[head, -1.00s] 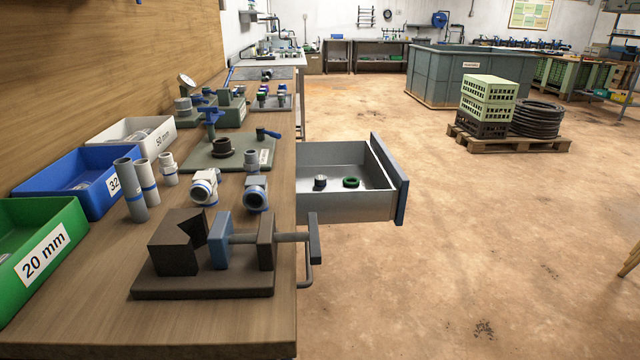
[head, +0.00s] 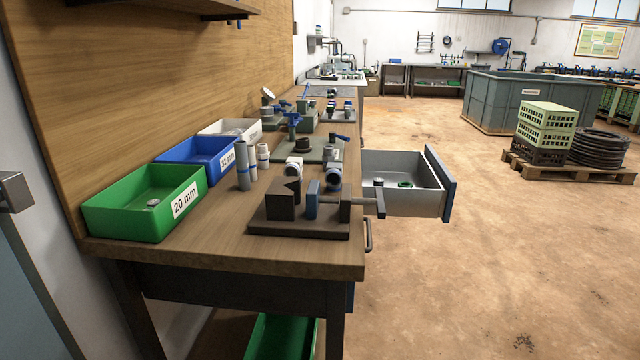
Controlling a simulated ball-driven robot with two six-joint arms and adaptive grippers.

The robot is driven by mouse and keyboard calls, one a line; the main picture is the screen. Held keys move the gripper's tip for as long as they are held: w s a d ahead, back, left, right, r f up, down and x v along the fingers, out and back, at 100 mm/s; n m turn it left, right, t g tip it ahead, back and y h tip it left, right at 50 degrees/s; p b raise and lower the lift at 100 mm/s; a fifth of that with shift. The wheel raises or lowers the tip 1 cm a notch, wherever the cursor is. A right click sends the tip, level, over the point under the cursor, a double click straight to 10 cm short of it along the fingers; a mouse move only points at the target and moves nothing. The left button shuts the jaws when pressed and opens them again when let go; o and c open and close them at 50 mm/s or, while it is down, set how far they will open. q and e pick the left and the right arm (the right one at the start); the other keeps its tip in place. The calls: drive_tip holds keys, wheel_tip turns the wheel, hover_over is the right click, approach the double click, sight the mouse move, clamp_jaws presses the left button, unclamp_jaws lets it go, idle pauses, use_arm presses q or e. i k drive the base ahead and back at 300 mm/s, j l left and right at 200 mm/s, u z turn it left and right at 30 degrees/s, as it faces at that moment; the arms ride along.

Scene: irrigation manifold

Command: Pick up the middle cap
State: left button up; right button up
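I cannot tell for sure which piece is the middle cap. A small dark cap-like piece (head: 378,182) and a green ring (head: 405,184) lie in the open drawer (head: 440,207) on the right of the bench. A small grey round piece (head: 153,203) lies in the green 20 mm bin (head: 128,221). The blue 32 mm bin (head: 190,152) and the white bin (head: 215,130) stand behind it, their contents mostly hidden. Neither of my grippers is in view.
A vise (head: 315,208) stands at the bench's (head: 215,244) near end, with upright grey pipes (head: 243,165) and white fittings (head: 294,168) behind it. A green crate (head: 280,337) is under the bench. The floor to the right is clear up to the pallet (head: 565,167).

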sight(377, 181)
drive_tip(key=i+l+u, duration=0.2)
drive_tip(key=u, duration=0.25)
drive_tip(key=i+l+u, duration=0.15)
drive_tip(key=l+u, duration=0.3)
drive_tip(key=i+l+u, duration=0.1)
drive_tip(key=l+u, duration=0.35)
drive_tip(key=j, duration=0.1)
